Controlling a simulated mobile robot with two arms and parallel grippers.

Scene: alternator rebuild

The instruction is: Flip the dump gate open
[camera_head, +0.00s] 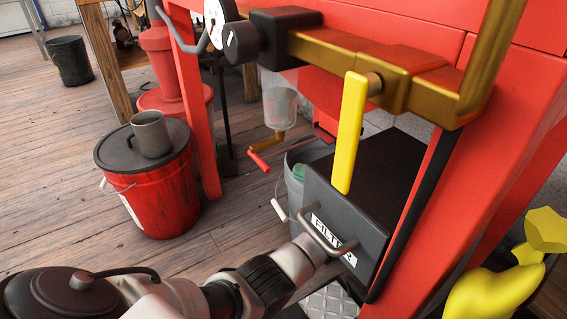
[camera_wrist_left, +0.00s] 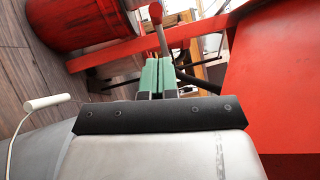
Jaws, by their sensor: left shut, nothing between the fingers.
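A clear cup (camera_head: 280,108) hangs under the red frame, with a brass arm and a red handle (camera_head: 260,160) with a pale end below it; this looks like the dump gate. My left arm comes in from the bottom left; green fingertips (camera_head: 299,172) show partly behind a black box. In the left wrist view the green fingers (camera_wrist_left: 157,78) are shut and empty. A rod with a red tip (camera_wrist_left: 155,13) stands just beyond them; contact is unclear. My right gripper is not in view.
A brass pipe (camera_head: 335,52) with a yellow lever (camera_head: 350,132) crosses above. The black box (camera_head: 350,180) with a bar handle hides much of a grey bucket (camera_head: 294,208). A lidded red bucket (camera_head: 160,200) stands left. Wooden floor lies open around it.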

